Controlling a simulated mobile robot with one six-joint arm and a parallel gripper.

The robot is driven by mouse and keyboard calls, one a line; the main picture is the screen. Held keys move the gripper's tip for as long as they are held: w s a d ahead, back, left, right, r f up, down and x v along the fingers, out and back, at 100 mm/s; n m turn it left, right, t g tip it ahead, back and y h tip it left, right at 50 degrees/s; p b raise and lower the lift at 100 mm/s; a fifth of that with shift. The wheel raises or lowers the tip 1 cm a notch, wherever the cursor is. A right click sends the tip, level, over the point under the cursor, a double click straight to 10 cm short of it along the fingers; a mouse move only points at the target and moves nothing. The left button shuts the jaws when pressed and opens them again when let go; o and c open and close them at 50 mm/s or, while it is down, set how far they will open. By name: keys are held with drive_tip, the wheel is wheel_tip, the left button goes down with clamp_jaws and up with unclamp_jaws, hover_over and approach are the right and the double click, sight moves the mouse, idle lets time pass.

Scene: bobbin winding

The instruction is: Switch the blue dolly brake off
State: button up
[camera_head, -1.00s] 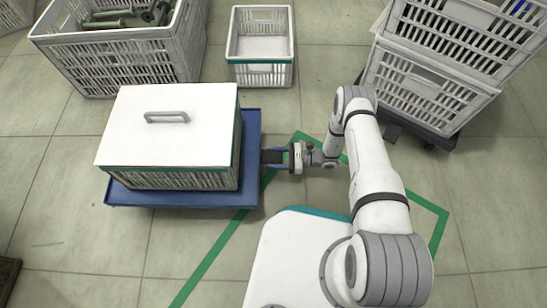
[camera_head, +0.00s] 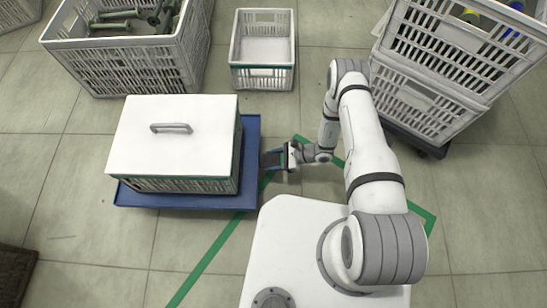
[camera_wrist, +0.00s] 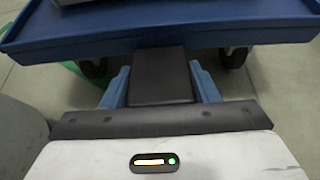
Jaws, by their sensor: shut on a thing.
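The blue dolly (camera_head: 185,199) stands on the floor at the left in the head view, carrying a lidded crate. Its blue rim (camera_wrist: 160,38) crosses the top of the wrist view, with dark wheels below. A dark flat pedal (camera_head: 272,159) sticks out from the dolly's right side. In the wrist view this pedal (camera_wrist: 160,78) lies between the blue fingers of my gripper (camera_wrist: 162,84). My gripper (camera_head: 282,159) is shut on the pedal, beside the dolly. The pedal's far end meets the shadow under the rim. Whether the brake is on or off cannot be told.
The lidded crate (camera_head: 172,138) has a white top with a grey handle. An empty crate (camera_head: 262,78) stands behind, and a crate of green parts (camera_head: 130,62) at the back left. Stacked crates (camera_head: 430,95) stand on a dark dolly at the right. Green tape (camera_head: 225,243) marks the floor.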

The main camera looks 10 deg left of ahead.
sight(278, 159)
drive_tip(key=shift+w+d+r+h, duration=0.1)
drive_tip(key=shift+w+h, duration=0.05)
drive_tip(key=shift+h, duration=0.15)
drive_tip(key=o, duration=1.4)
drive_tip(key=p+v, duration=0.2)
drive_tip(key=v, duration=0.4)
drive_tip(key=shift+d+r, duration=0.2)
drive_tip(key=shift+r, duration=0.05)
drive_tip(key=shift+w+d+r+p, duration=0.1)
drive_tip(key=shift+d+r+p, duration=0.15)
drive_tip(key=shift+d, duration=0.3)
